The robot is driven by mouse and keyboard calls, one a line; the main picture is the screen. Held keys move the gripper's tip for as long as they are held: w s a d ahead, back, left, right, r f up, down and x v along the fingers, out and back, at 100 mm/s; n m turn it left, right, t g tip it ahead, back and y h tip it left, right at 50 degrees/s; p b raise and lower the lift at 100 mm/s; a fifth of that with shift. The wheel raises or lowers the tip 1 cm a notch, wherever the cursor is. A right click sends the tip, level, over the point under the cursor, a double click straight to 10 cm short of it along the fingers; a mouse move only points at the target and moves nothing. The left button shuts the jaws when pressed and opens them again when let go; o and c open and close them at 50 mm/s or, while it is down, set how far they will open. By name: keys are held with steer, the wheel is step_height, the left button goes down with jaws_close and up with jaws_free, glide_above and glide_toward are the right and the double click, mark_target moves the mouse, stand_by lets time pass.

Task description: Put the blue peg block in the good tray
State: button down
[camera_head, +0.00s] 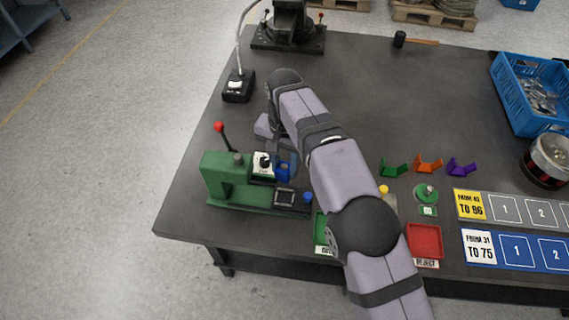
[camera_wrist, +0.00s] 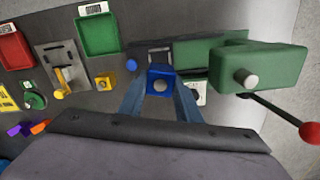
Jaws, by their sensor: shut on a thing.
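In the head view the blue block (camera_head: 283,168) shows beside the green press, partly covered by my arm. The good tray (camera_wrist: 99,34) is green and looks empty in the wrist view, up and left of the block. In the head view only a strip of the good tray (camera_head: 320,230) shows beside my arm.
The green press (camera_head: 232,178) with a red-knobbed lever stands close to the block. A red reject tray (camera_head: 424,240) lies right of my arm. Green, orange and purple brackets (camera_head: 428,163), a blue crate (camera_head: 530,105) and numbered mats are farther right. The table's back middle is clear.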

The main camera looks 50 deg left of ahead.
steer(key=shift+r+p, duration=0.75)
steer(key=shift+p, duration=0.05)
steer(key=w+d+r+m+p, duration=0.1)
steer(key=w+r+p, duration=0.2)
steer(key=w+r, duration=0.25)
steer(key=w+d+r+m+p, duration=0.1)
steer(key=d+p, duration=0.3)
steer(key=d, duration=0.4)
steer(key=s+d+f+n, duration=0.1)
steer(key=d+f+n, duration=0.4)
steer(key=f, duration=0.7)
steer(key=shift+s+d+f+p, duration=0.25)
steer(key=shift+d+p, duration=0.15)
steer(key=shift+d, duration=0.35)
